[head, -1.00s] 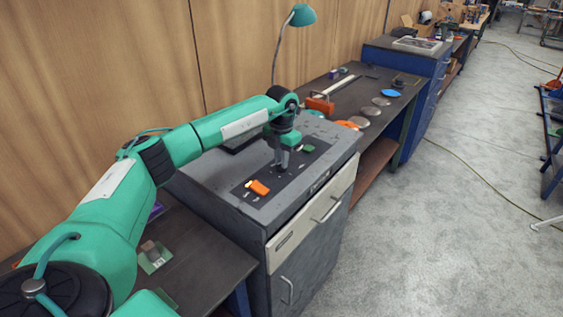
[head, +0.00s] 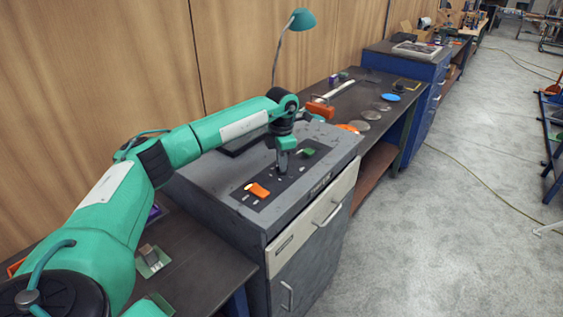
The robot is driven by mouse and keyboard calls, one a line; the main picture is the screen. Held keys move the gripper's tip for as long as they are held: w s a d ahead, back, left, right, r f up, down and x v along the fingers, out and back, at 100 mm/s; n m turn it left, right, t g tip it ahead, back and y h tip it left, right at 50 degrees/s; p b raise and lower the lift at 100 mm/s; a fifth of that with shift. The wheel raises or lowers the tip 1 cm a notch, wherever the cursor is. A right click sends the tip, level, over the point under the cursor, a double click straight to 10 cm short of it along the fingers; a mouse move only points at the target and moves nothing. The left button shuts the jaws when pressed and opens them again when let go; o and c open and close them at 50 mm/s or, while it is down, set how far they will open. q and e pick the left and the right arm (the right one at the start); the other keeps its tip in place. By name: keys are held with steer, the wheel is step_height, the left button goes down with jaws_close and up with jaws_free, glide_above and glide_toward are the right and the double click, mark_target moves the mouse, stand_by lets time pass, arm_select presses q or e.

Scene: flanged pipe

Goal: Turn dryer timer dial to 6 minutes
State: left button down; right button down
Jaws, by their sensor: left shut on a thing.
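A grey cabinet (head: 300,206) has a dark panel (head: 272,199) set in its top. My left gripper (head: 281,170) points straight down at the middle of this panel. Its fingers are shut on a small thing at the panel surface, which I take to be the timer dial. The fingers hide the dial, so its pointer and setting cannot be read. An orange piece (head: 257,190) lies on the panel left of the fingers, and a green piece (head: 307,152) is to their right. My right gripper is out of view.
A teal lamp (head: 302,19) stands behind the cabinet. A dark bench (head: 345,104) beyond it holds an orange-handled tool, several discs and a blue disc (head: 389,98). A lower bench (head: 199,254) is at front left. The floor to the right is mostly clear.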

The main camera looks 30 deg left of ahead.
arm_select(q)
steer(key=shift+w+r, duration=0.1)
steer(key=shift+r, duration=0.05)
steer(key=c, duration=1.4)
jaws_free()
steer(key=shift+c, duration=0.2)
